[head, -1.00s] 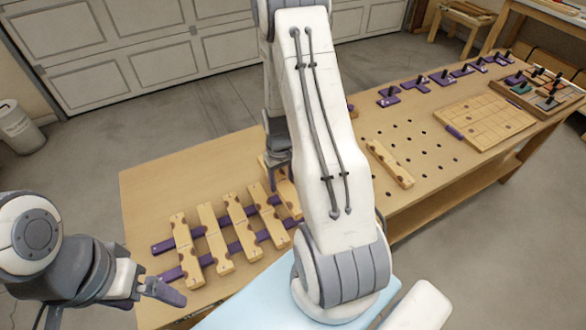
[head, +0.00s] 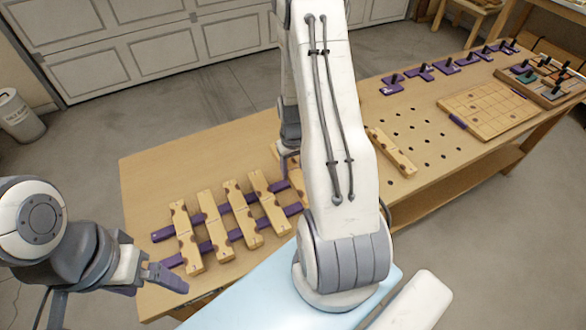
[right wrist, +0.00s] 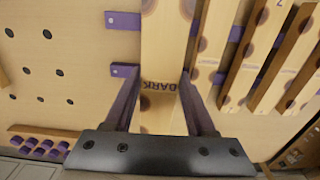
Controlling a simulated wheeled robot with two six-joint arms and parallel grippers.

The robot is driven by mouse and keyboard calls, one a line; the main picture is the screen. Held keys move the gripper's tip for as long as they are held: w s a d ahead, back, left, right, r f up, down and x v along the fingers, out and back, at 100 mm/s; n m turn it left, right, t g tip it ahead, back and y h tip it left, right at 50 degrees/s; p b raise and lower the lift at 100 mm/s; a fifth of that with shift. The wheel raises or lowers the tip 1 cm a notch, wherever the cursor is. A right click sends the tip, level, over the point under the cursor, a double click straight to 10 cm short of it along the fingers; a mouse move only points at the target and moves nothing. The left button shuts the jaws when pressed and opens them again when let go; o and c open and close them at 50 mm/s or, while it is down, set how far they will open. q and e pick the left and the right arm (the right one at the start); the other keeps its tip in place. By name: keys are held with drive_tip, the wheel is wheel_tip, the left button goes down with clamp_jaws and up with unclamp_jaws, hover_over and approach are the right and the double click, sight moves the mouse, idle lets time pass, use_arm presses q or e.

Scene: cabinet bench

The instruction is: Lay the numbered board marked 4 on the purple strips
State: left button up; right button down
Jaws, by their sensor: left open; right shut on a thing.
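My right gripper (right wrist: 160,98) is shut on a wooden board (right wrist: 165,45) with dark round spots and the upside-down word "DARK". Its number is not legible. In the right wrist view this board lies across or just above the purple strips (right wrist: 122,71); contact cannot be told. In the head view my right arm hides much of this board (head: 298,180) and of the right gripper (head: 288,150). Several other boards (head: 215,226) lie side by side across the two purple strips (head: 163,234), to its left. My left gripper (head: 165,277) is open and empty near the table's front left corner.
Another spotted board (head: 391,152) lies alone beside the peg holes, right of my arm. Further right are a gridded board (head: 488,108), purple pieces with dark knobs (head: 419,71) and a tray of coloured pieces (head: 550,82). The table's back left is clear.

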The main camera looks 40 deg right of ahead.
drive_tip(key=shift+s+f+b, duration=0.15)
drive_tip(key=shift+f+b, duration=2.45)
drive_tip(key=shift+f, duration=1)
drive_tip(key=shift+f+b, duration=0.4)
drive_tip(key=shift+f, duration=0.15)
drive_tip(key=shift+f, duration=0.35)
drive_tip(key=shift+f, duration=0.2)
drive_tip(key=shift+c, duration=0.7)
unclamp_jaws()
drive_tip(key=shift+r, duration=0.1)
